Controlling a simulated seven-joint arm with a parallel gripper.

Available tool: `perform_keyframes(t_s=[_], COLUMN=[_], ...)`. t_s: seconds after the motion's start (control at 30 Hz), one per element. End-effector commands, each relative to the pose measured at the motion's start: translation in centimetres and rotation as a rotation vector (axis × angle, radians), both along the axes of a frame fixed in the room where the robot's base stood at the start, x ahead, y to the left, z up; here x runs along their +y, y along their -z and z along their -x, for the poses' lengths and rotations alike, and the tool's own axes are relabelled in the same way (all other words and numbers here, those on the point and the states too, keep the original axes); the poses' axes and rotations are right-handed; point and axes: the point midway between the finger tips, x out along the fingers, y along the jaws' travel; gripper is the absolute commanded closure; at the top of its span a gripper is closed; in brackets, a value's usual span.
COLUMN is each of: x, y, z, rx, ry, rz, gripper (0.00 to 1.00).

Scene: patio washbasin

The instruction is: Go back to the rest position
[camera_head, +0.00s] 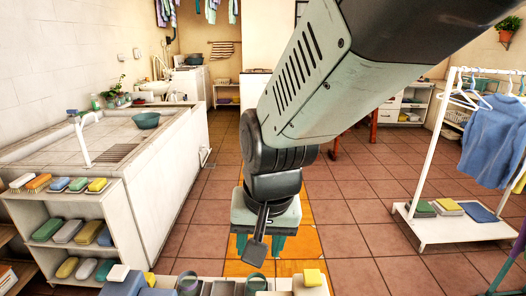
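My gripper (257,242) hangs at the end of my arm, which reaches in from the upper right. It points down near the middle of the camera_head view. One dark flat fingertip shows, seen nearly edge-on, and no object shows in it. The gap between the fingers is hidden from this angle, so I cannot tell whether it is open or shut. Behind it is a pale green, stool-like thing (291,216) with teal legs, on an orange floor patch (306,240).
A white washbasin counter (160,165) with a teal bowl (146,120) stands left. Shelves (115,200) below hold several coloured blocks. A clothes rack (437,137) with a blue shirt (490,140) stands right. Compartments (222,287) and a yellow block (312,277) line the bottom edge. Tiled floor (345,205) between is mostly clear.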

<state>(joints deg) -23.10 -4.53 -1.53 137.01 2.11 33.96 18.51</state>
Motion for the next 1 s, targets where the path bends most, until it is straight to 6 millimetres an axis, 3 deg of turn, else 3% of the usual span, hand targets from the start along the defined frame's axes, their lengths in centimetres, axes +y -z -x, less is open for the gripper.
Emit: perform_keyframes(t_s=[0.03,0.2,0.4,0.6,1.0], x=[-1.8,-6.7,-10.5,-11.7,-11.8], y=[-2.2,-7.3,-10.6,-11.5,-11.6], z=[0.5,3.5,7.5,9.4,9.5], rx=[-0.043,-0.15,-0.246,-0.28,-0.281], ry=[0.008,0.008,0.012,0.013,0.011], rz=[-0.004,0.019,0.072,0.101,0.103], gripper=[0.51,0.51,0.51,0.51,0.51])
